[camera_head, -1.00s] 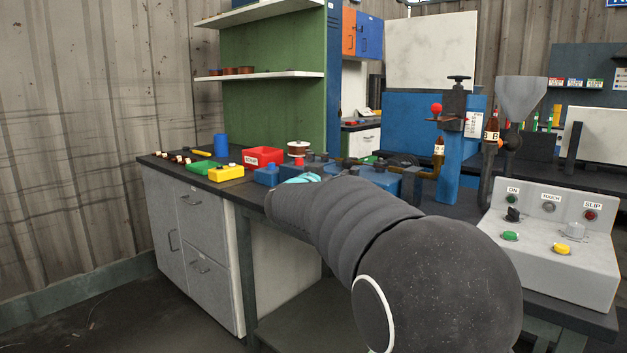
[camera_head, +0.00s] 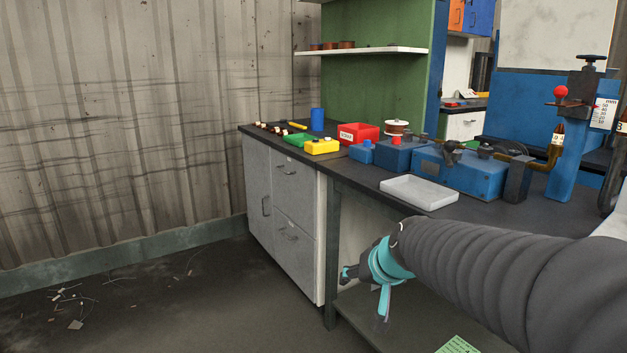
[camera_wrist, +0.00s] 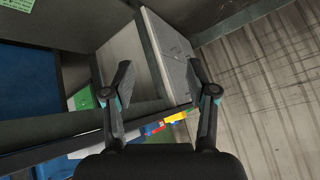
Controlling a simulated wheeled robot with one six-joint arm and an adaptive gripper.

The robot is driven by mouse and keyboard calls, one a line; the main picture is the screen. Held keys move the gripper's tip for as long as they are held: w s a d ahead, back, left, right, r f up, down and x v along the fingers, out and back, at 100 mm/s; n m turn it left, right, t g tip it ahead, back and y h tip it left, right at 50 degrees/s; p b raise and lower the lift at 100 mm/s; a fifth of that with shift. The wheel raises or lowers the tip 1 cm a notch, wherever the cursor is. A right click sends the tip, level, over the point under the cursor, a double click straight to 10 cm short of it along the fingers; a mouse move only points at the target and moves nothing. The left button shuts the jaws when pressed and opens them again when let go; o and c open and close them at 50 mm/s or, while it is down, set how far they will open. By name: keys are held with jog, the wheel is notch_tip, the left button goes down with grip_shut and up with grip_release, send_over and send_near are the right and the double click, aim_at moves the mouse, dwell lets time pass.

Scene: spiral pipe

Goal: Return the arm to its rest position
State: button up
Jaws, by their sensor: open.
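My gripper (camera_head: 372,285) is at the end of my dark ribbed arm in the head view, in front of the workbench (camera_head: 462,213) and below the level of its top. Its teal and dark fingers are apart from the bench and hold nothing. In the wrist view my gripper (camera_wrist: 160,90) shows two dark fingers spread wide, with nothing between them but the background. My arm fills the lower right of the head view and hides part of the bench's front.
A white tray (camera_head: 420,192) lies near the bench's front edge. Behind it are a blue machine (camera_head: 460,172), a yellow box (camera_head: 322,147) and a red bin (camera_head: 358,134). Grey drawers (camera_head: 292,190) stand left of my gripper.

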jog(key=s+d+f+g+h, duration=0.1)
jog(key=s+d, duration=0.2)
jog(key=s, duration=0.8)
jog(key=s+d+f+n+g+h, duration=0.1)
jog(key=s+d, duration=0.2)
jog(key=s, duration=0.9)
jog(key=shift+f+h, duration=0.2)
jog(key=shift+h, duration=0.2)
